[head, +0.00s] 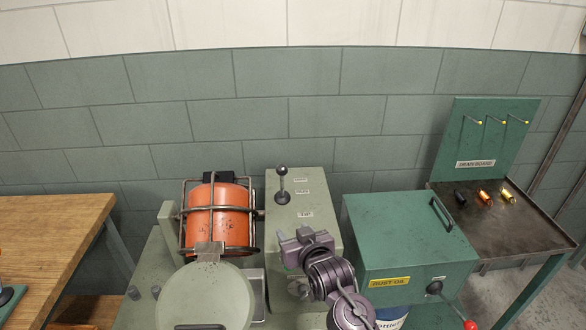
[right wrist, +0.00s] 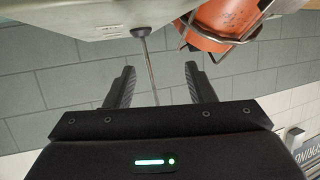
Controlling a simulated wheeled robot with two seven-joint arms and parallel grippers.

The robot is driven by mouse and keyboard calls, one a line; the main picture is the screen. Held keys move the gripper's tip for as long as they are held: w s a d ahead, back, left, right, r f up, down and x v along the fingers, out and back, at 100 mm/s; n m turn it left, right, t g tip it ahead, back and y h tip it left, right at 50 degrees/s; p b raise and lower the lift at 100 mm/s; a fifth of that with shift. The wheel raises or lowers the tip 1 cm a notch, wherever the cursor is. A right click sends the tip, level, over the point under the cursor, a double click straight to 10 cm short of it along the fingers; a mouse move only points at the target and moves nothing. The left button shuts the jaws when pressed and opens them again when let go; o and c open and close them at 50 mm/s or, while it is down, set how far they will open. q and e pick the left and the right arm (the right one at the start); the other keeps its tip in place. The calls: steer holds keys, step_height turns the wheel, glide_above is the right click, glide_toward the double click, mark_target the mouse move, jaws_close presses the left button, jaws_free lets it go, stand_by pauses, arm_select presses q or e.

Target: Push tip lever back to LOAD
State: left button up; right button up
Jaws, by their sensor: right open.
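The tip lever (head: 282,184), a thin rod with a dark ball knob and dark base, rises from the top of the grey-green control box (head: 312,180). It stands nearly upright, close to two small labels; I cannot read which setting it marks. A TIP label (head: 305,213) lies nearer me. My right gripper (head: 294,240) is open and empty over the box's near part, apart from the lever in the head view. In the right wrist view the lever rod (right wrist: 148,65) shows upside down between the open fingers (right wrist: 158,85); its knob is hidden behind the gripper body. My left gripper is not in view.
An orange drum (head: 217,215) in a wire cage stands just left of the lever. A green RUST OIL box (head: 400,235) with a handle stands right, then a drain board (head: 487,150). A wooden table (head: 45,225) is at far left.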

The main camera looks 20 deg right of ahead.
mark_target(284, 172)
steer(key=w+r+t, duration=0.1)
steer(key=r, duration=0.2)
steer(key=w+r+t, duration=0.1)
steer(key=w+r, duration=0.1)
steer(key=r, duration=0.2)
steer(key=w+d+r+m+t, duration=0.1)
steer(key=w+r+t, duration=0.1)
steer(key=r, duration=0.1)
steer(key=shift+w+r+h+p, duration=0.1)
steer(key=shift+r+h+p, duration=0.1)
steer(key=shift+h+p, duration=0.15)
steer(key=shift+w+d+r, duration=0.1)
steer(key=shift+w+r, duration=0.05)
steer(key=shift+w, duration=0.1)
steer(key=w+p, duration=0.1)
steer(key=w, duration=0.2)
steer(key=w+p, duration=0.1)
steer(key=w, duration=0.2)
steer(key=shift+w+f, duration=0.2)
steer(key=shift+w, duration=0.2)
jaws_close()
